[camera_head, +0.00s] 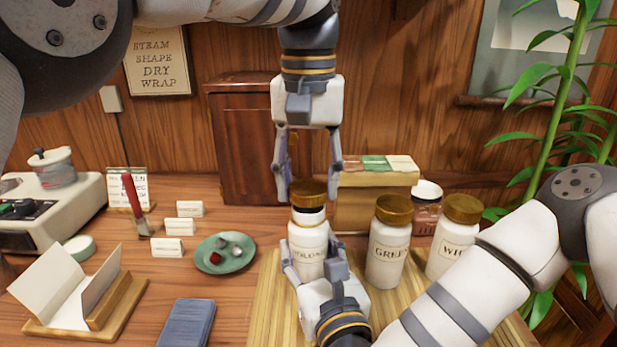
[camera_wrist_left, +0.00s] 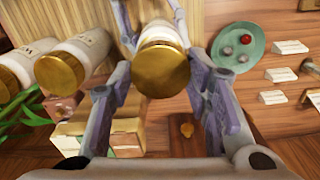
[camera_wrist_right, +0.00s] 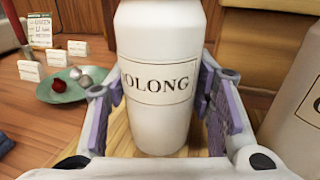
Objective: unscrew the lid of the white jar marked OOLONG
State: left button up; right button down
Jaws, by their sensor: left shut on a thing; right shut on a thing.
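The white OOLONG jar (camera_head: 307,240) stands upright on the slatted bamboo mat (camera_head: 262,315); its label reads clearly in the right wrist view (camera_wrist_right: 158,80). Its gold lid (camera_head: 307,191) sits at its top, with a dark band showing just below the lid. My left gripper (camera_head: 309,197) comes down from above and is shut on the lid, with one finger on each side; the left wrist view shows the lid (camera_wrist_left: 161,71) between the fingers. My right gripper (camera_head: 313,264) is shut on the jar's body from the front, low on the label.
A GREEN jar (camera_head: 388,250) and another white jar (camera_head: 455,235) stand close on the right. A wooden box (camera_head: 350,210) is behind.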

aim_at(309, 187)
pick_arm(q)
notch_tip(309, 187, up, 4)
jog(key=shift+f, duration=0.2)
pick_arm(e)
jog(key=c, duration=0.7)
grip_release()
jog(key=v, duration=1)
jog(key=shift+s+f, duration=0.15)
jog(key=shift+s, duration=0.2)
jog(key=shift+s+d, duration=0.25)
jog(key=shift+s, duration=0.4)
